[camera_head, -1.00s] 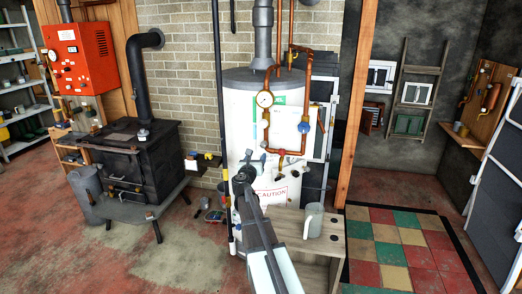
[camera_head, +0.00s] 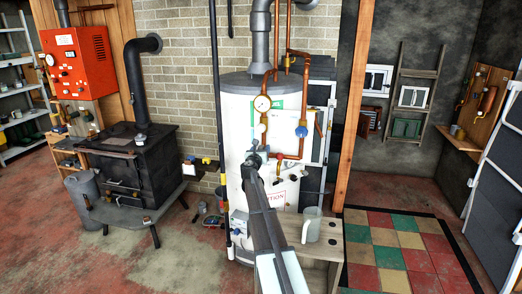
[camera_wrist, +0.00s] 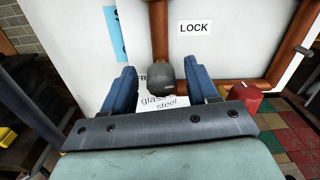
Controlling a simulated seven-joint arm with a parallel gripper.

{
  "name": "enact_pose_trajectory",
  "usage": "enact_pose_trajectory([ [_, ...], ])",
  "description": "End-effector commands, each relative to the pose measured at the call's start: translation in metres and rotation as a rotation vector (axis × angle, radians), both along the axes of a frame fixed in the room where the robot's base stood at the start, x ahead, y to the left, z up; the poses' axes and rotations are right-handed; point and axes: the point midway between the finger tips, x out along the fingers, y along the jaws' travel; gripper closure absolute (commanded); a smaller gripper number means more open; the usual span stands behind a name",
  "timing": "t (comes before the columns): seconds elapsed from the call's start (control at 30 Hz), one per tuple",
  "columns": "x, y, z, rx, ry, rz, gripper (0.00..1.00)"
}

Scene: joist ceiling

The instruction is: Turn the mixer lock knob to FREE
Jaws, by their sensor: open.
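A dark grey knob (camera_wrist: 165,82) is in the wrist view, in front of a vertical copper pipe and the white tank face. A LOCK label (camera_wrist: 194,27) sits above and to its right. A label starting "FR" (camera_wrist: 141,80) is to its lower left, partly covered by the knob and a finger. My gripper (camera_wrist: 160,72) is open, with one blue finger on each side of the knob and a gap on both sides. In the head view my gripper (camera_head: 256,152) is in front of the white tank (camera_head: 238,115); the knob cannot be made out there.
A red knob (camera_wrist: 245,92) is just right of my right finger. A "glass steel" label (camera_wrist: 165,103) is below the grey knob. Copper pipes (camera_head: 299,95) with a gauge (camera_head: 263,103) and a blue valve (camera_head: 302,131) are close by. A jug (camera_head: 312,224) stands on a bench below.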

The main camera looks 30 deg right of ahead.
Motion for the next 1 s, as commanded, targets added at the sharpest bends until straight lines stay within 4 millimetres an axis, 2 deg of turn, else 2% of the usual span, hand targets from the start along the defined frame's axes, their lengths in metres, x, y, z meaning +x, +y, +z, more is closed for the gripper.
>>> enact_pose_trajectory([
  [0.1,0.0061,-0.0055,0.0,0.0,0.0,0.0,0.41],
  [0.37,0.0059,-0.0059,0.0,0.0,0.0,0.0,0.41],
  [0.93,0.006,-0.0056,0.0,0.0,0.0,0.001,0.95],
  [1.0,0.0061,-0.0055,-0.0001,0.0,0.0,0.001,0.96],
])
